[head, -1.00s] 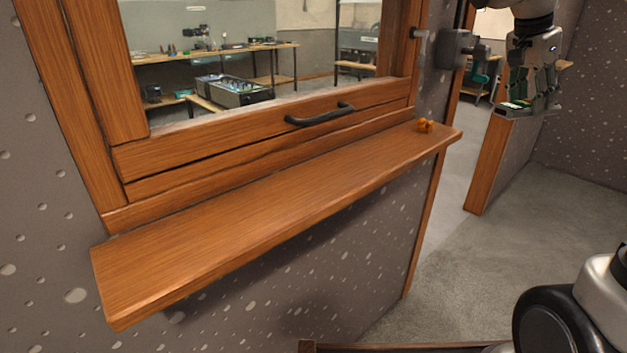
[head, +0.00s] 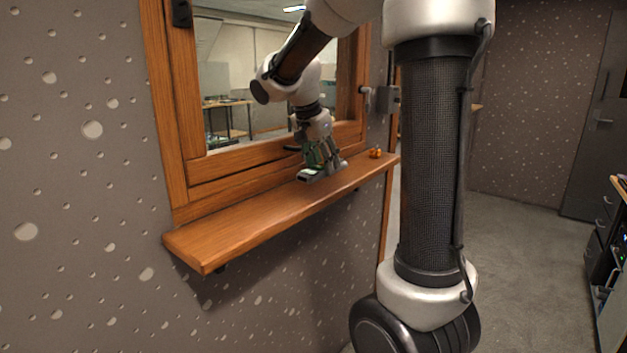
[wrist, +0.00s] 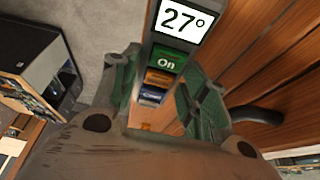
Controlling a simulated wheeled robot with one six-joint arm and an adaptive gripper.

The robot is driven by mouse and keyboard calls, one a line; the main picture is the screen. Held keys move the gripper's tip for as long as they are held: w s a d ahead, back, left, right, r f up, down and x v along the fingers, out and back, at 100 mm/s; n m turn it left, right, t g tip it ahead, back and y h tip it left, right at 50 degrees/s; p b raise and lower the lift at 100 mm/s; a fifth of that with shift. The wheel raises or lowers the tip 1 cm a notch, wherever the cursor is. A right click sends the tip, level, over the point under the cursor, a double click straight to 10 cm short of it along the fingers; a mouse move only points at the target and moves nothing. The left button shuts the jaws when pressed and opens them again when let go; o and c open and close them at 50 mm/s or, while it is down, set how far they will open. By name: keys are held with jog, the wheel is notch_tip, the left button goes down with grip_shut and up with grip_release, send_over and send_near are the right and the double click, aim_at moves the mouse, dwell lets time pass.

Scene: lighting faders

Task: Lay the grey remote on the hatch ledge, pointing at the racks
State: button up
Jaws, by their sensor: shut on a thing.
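The grey remote (wrist: 166,55) is held between the green-padded fingers of my gripper (wrist: 163,95) in the wrist view. Its screen reads 27°, with green "On", orange and blue buttons below. In the head view the remote (head: 310,174) shows as a small pale-and-dark end under my gripper (head: 324,165), low over the wooden hatch ledge (head: 235,232). I cannot tell whether the remote touches the ledge. The fingers hide much of it in the head view.
A small orange object (head: 375,153) sits on the ledge's right end. A dark handle (wrist: 257,115) is on the hatch frame beside my gripper. Dark rack-like units with small lights (head: 606,250) stand at the right edge. The ledge's left part is clear.

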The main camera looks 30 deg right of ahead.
aim_at(320, 177)
jog(key=shift+a+f, duration=0.25)
jog(key=shift+f, duration=0.8)
jog(key=shift+a+f, duration=0.2)
jog(key=shift+f, duration=0.85)
jog(key=shift+f, duration=0.1)
jog(key=o, duration=1.1)
jog(key=shift+d, duration=0.1)
jog(key=v, duration=1.1)
jog(key=shift+r, duration=0.4)
jog(key=s+a+f+n+t+y, duration=0.1)
jog(key=s+f+n, duration=0.2)
jog(key=s, duration=0.4)
jog(key=s+a+f+n+t+y, duration=0.1)
jog(key=s+f+n+y, duration=0.1)
jog(key=s+n, duration=0.4)
jog(key=s+a+f+n+y, duration=0.1)
jog(key=s+f+n, duration=0.2)
jog(key=s+n, duration=0.2)
jog(key=s, duration=0.3)
jog(key=shift+s+f+t, duration=0.35)
jog(key=shift+t, duration=0.05)
